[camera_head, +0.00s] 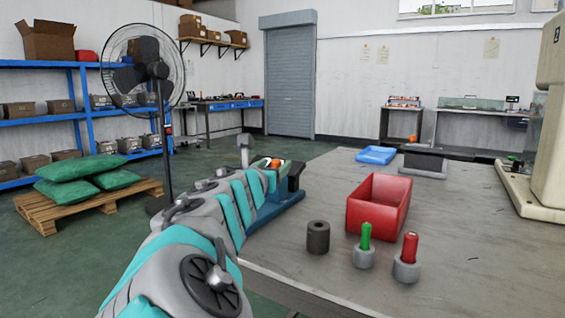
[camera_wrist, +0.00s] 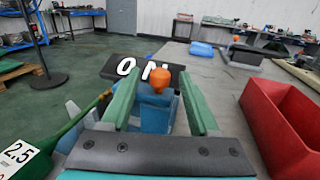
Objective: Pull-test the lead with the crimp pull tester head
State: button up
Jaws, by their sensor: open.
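A blue bench device, seemingly the pull tester (camera_head: 277,207), stands at the table's left edge with a dark upright at its far end. In the wrist view its blue body (camera_wrist: 152,112) carries an orange rounded knob (camera_wrist: 159,80), and a black plate reading "ON" (camera_wrist: 113,66) stands behind it. My gripper (camera_wrist: 158,88) is open, its two green fingers on either side of the knob with visible gaps. A green tapered piece with a "2.5" tag (camera_wrist: 20,156), possibly the lead, shows at lower left. My arm hides much of the device in the head view.
A red bin (camera_head: 378,205) stands right of the device, with a dark cylinder (camera_head: 318,238) and green (camera_head: 365,240) and red (camera_head: 409,250) plugs in grey bases nearby. A blue tray (camera_head: 377,155) and a beige machine (camera_head: 540,130) stand farther back. The right-middle tabletop is clear.

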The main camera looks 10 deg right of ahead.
jog(key=shift+x, duration=2.55)
jog(key=shift+c, duration=0.3)
grip_shut()
